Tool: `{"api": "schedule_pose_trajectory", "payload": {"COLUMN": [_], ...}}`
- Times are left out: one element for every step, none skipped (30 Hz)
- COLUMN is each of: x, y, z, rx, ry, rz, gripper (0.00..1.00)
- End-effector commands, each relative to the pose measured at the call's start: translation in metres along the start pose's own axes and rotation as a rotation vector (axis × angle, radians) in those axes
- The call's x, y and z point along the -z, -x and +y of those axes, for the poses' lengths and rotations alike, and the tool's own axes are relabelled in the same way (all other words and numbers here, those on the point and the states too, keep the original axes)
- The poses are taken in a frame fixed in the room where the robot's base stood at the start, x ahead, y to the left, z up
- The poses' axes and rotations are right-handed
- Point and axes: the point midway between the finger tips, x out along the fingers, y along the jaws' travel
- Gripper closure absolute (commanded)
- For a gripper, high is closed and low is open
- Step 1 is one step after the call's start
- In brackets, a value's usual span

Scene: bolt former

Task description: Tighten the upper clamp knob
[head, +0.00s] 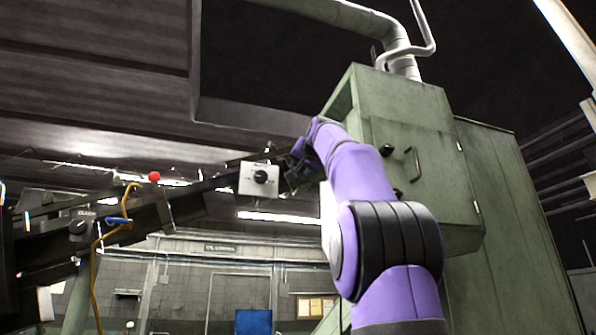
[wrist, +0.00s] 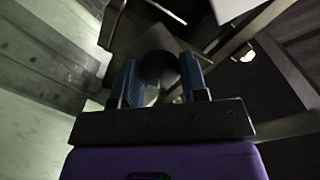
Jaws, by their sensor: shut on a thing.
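A round black knob (wrist: 158,69) sits between the two blue fingers of my gripper (wrist: 159,80) in the wrist view, and the fingers are closed on its sides. The knob is mounted on a dark grey bracket just beyond the fingers. In the head view my gripper (head: 297,168) is at the right end of the dark slanted beam (head: 190,203), beside the white box. The held knob cannot be made out there, because my gripper and dark parts cover it. The knob's turn angle cannot be read.
A white box (head: 246,182) with a black dial (head: 261,177) is close to my gripper's left. A red button (head: 154,176) and an orange cable (head: 96,262) with a blue part are on the beam. The green cabinet (head: 410,105) with its handle (head: 415,163) stands close behind my arm.

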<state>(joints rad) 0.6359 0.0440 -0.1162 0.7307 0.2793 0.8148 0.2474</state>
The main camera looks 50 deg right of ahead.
Motion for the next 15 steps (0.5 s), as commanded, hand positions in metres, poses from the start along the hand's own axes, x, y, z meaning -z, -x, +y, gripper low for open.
{"api": "schedule_pose_trajectory", "payload": {"x": [-0.0001,-0.0001,-0.0002,-0.0002,-0.0002,-0.0003,-0.0003,-0.0003,-0.0003,-0.0003,-0.0003,-0.0003,-0.0003,-0.0003,-0.0003], "y": [-0.0001,-0.0001,-0.0001,-0.0001,-0.0001,-0.0001,-0.0001,-0.0001,-0.0001,-0.0002,-0.0002,-0.0002,-0.0002,-0.0002,-0.0002], "z": [0.0001,0.0001,0.0001,0.0000,0.0000,-0.0001,-0.0001,-0.0002,-0.0002,-0.0002,-0.0002,-0.0002,-0.0002,-0.0002,-0.0001], "rx": [0.000,0.000,0.000,0.000,0.000,0.000,0.000,0.000,0.000,0.000,0.000,0.000,0.000,0.000,0.000], "ry": [0.051,0.087,0.133,0.169,0.204,0.249,0.280,0.308,0.339,0.358,0.372,0.387,0.393,0.401,0.417], "rz": [0.000,0.000,-0.001,-0.001,-0.001,-0.001,-0.001,-0.001,-0.001,-0.001,-0.001,-0.001,-0.001,-0.001,-0.001], "gripper": [0.98,0.98,0.98,0.98,0.98,0.98,0.98,0.98,0.98,0.98,0.98,0.98,0.98,0.98,0.98]}}
